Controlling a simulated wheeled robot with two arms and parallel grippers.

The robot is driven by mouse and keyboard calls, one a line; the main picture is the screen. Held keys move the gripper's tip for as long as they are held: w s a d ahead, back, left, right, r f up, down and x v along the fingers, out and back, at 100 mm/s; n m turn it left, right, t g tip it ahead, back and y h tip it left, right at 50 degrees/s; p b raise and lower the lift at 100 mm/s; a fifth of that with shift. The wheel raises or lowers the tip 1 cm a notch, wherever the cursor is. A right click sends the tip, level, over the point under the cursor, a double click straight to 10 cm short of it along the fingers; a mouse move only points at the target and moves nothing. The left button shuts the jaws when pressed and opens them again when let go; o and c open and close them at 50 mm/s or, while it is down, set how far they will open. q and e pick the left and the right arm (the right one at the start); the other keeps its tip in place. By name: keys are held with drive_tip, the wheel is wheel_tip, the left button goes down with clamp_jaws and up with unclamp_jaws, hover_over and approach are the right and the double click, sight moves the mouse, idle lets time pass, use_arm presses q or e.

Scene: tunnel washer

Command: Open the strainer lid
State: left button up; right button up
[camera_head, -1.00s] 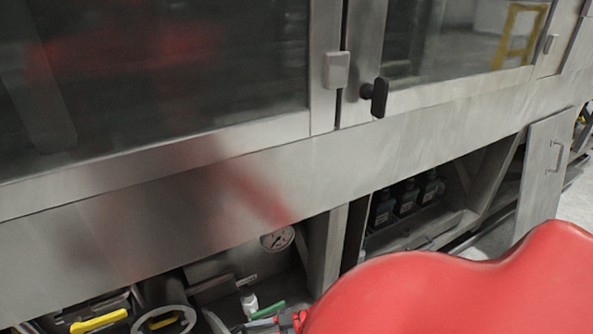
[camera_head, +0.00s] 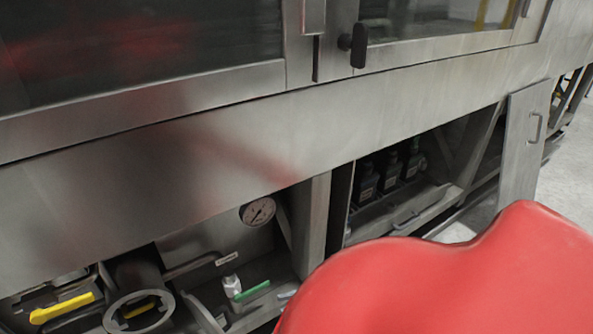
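A grey cylindrical fitting with a round ring-shaped end (camera_head: 108,322) sits low in the open bay at the bottom left, cut off by the frame's lower edge. It looks like the strainer, but I cannot tell its lid apart from its body or whether that lid is open or shut. Something yellow shows within the ring. A large red curved shape, part of my own body, covers the bottom right. I see no fingers of my left or right gripper.
A yellow handle (camera_head: 62,308) lies left of the ring. A green-handled valve (camera_head: 252,292) and a pressure gauge (camera_head: 258,212) are to its right. Dark bottles (camera_head: 368,182) stand in the adjoining bay. A panel with a handle (camera_head: 522,145) leans at right. The steel front overhangs the bays.

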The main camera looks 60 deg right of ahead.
drive_tip(key=shift+v, duration=0.8)
drive_tip(key=shift+d+r, duration=0.1)
